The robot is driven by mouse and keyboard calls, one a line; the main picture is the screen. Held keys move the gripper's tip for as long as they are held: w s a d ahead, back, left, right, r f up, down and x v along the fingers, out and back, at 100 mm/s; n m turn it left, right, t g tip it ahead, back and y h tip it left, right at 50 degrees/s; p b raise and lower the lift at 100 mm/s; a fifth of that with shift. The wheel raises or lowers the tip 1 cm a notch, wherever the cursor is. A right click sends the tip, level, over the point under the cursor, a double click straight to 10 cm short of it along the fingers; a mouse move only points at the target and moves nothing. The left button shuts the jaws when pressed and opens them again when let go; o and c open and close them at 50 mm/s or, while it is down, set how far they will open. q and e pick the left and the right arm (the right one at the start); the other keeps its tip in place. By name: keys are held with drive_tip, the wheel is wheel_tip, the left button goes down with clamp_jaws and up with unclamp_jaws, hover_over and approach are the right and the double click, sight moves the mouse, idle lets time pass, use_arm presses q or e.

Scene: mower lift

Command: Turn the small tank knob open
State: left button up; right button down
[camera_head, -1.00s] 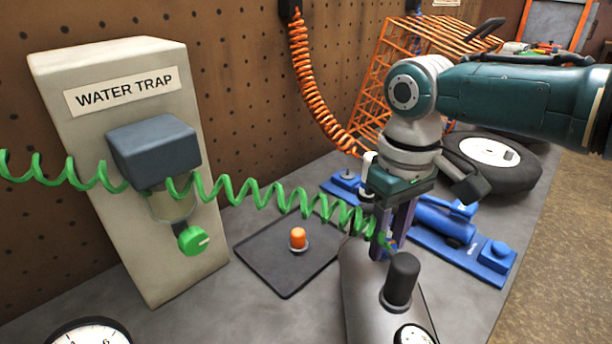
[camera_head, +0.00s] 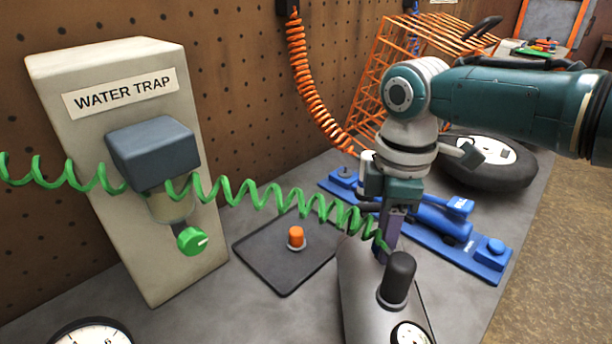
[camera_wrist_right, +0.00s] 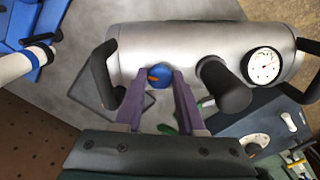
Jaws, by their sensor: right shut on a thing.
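The small tank knob (camera_wrist_right: 159,77) is blue with an orange mark and shows in the right wrist view on the side of the silver tank (camera_wrist_right: 195,40). My right gripper (camera_wrist_right: 158,74) is shut on this knob, one purple finger on each side. In the head view my right gripper (camera_head: 386,248) points down at the far end of the tank (camera_head: 362,290), and the knob is hidden there behind the fingers. A green coiled hose (camera_head: 300,200) runs to the tank beside the fingers. My left gripper is not in view.
A black post (camera_head: 398,278) and a gauge (camera_wrist_right: 264,65) stand on the tank near my fingers. A water trap (camera_head: 120,180) with a green knob stands left. A dark mat (camera_head: 270,270) with an orange-topped piece, a blue jack (camera_head: 450,225) and a wheel (camera_head: 490,160) lie around.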

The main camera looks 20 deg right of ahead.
drive_tip(key=n, duration=0.2)
drive_tip(key=shift+n, duration=1)
drive_tip(key=c, duration=0.5)
unclamp_jaws()
drive_tip(key=shift+r, duration=0.1)
wheel_tip(320, 180, up, 10)
drive_tip(key=shift+f+p, duration=0.1)
drive_tip(key=shift+p, duration=0.45)
